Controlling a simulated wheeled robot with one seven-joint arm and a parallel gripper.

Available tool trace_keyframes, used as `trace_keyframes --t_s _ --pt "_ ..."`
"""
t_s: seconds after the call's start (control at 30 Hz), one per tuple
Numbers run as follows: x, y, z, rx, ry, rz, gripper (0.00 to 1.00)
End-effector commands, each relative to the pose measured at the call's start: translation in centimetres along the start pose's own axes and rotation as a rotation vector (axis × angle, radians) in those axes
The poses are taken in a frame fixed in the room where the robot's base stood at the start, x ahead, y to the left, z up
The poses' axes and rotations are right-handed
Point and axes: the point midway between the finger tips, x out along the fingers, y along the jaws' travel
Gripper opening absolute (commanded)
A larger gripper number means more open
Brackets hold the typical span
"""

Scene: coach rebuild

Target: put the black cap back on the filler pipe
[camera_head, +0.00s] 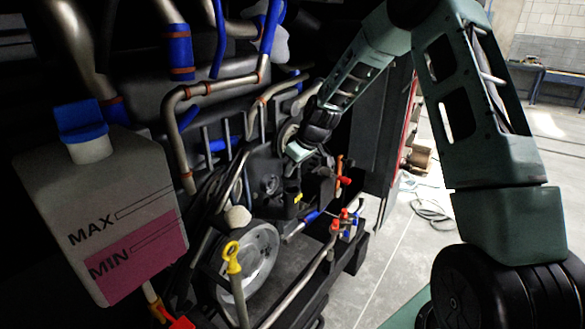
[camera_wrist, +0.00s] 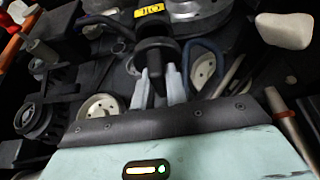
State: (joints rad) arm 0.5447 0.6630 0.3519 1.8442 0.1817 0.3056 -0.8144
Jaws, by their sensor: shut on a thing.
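My gripper (camera_wrist: 161,88) shows in the wrist view with its two pale fingers close together, shut on the black cap (camera_wrist: 157,50). The cap is dark and round, with a narrower part between the fingertips. A yellow label marked OIL (camera_wrist: 150,10) lies just beyond the cap. In the head view my gripper (camera_head: 301,152) is in the engine bay, above and behind the yellow label (camera_head: 298,198). The cap cannot be made out there. The filler pipe is not clearly visible; I cannot tell whether the cap touches it.
A white tank (camera_head: 95,200) with a blue cap and pink fluid stands at the left. A yellow dipstick handle (camera_head: 232,257), a pulley wheel (camera_head: 250,265) and red-capped fittings (camera_head: 340,220) lie in front. Metal pipes (camera_head: 180,130) crowd the left. Open floor (camera_head: 400,250) is at the right.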

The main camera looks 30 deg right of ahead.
Motion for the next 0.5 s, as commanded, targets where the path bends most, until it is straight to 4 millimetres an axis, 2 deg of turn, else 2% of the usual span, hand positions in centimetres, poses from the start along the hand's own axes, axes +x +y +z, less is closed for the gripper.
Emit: trace_keyframes --t_s 0.5 --pt "0.26 0.0 0.18 0.0 0.0 0.0 0.0"
